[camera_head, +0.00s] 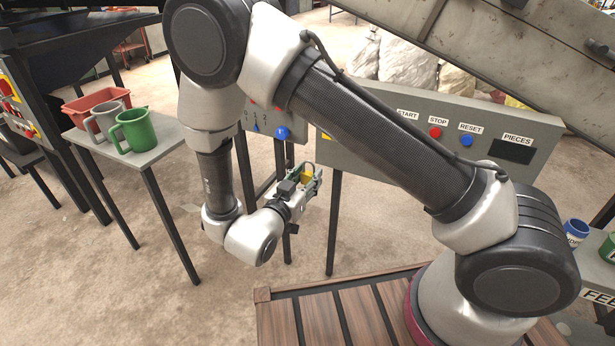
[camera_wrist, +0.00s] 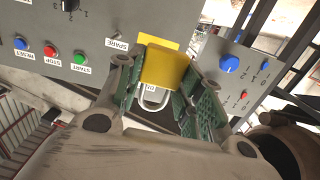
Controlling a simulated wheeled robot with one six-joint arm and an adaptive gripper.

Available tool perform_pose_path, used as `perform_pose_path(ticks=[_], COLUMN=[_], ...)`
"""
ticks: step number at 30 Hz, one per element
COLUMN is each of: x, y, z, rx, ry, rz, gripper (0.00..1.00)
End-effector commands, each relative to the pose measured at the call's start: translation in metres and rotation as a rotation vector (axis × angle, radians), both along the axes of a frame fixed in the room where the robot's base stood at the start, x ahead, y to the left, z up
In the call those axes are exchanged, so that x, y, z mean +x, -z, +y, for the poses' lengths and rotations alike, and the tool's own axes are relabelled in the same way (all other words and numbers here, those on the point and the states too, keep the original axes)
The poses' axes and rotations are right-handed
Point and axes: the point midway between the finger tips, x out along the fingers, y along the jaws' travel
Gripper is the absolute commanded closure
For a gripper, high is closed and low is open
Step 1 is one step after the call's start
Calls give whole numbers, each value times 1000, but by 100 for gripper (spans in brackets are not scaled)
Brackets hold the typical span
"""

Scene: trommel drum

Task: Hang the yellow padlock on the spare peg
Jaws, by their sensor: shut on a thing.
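The yellow padlock (camera_wrist: 163,66) is clasped between the green-padded fingers of my gripper (camera_wrist: 166,82) in the wrist view. Its pale shackle (camera_wrist: 153,103) shows below the body in that picture. In the head view my gripper (camera_head: 306,184) is in front of the gap between two grey panels, and a small bit of the yellow padlock (camera_head: 307,172) shows in it. In the wrist view the SPARE label (camera_wrist: 118,44) is on the grey panel just left of the padlock.
The grey control panel (camera_head: 375,128) has START, STOP and RESET buttons and a PIECES display. A smaller panel with a blue knob (camera_head: 282,133) is left of it. A side table (camera_head: 160,152) holds a green mug (camera_head: 133,131), a grey mug and a red bin.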

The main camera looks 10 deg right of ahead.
Motion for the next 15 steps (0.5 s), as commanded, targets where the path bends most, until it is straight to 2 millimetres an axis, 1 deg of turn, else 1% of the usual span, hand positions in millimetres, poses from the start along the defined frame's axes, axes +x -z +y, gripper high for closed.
perform_pose_path(ticks=[15], x=[0], y=[-8], z=[0], rx=[0], ry=[0], rz=[0], gripper=[90])
